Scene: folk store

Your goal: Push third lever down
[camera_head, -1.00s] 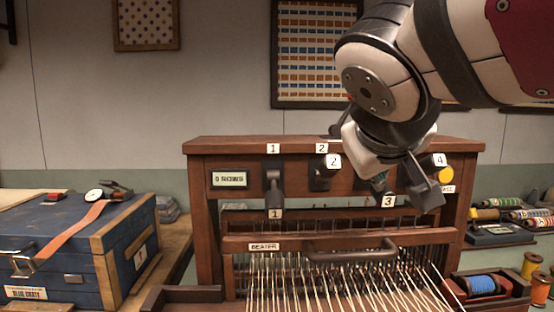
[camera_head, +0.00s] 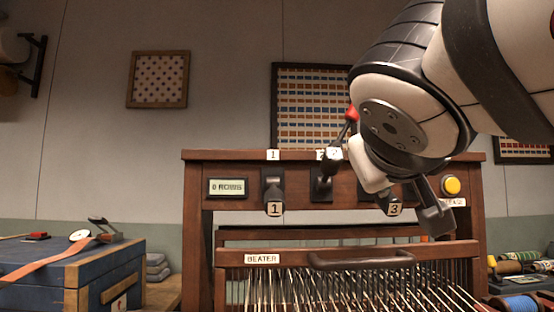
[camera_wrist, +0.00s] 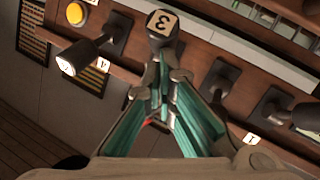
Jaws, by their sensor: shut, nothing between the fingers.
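The loom (camera_head: 230,165) has numbered levers on its upper beam. The third lever's knob marked 3 (camera_head: 394,209) is low, about level with the lowered first lever's knob (camera_head: 275,209); its upper part is hidden by my arm. The second lever (camera_head: 330,160) points outward and higher. The fourth lever is hidden in the head view but shows in the wrist view (camera_wrist: 85,53). My gripper (camera_wrist: 158,65) is shut and empty, its fingertips right at the knob marked 3 in the wrist view (camera_wrist: 162,24); contact cannot be told.
A yellow button (camera_head: 452,185) is right of the levers. The beater (camera_head: 350,262) and taut threads are below. A blue crate (camera_head: 110,280) stands at the left, thread spools (camera_head: 520,260) at the right. The neighbouring levers stick out close to my gripper.

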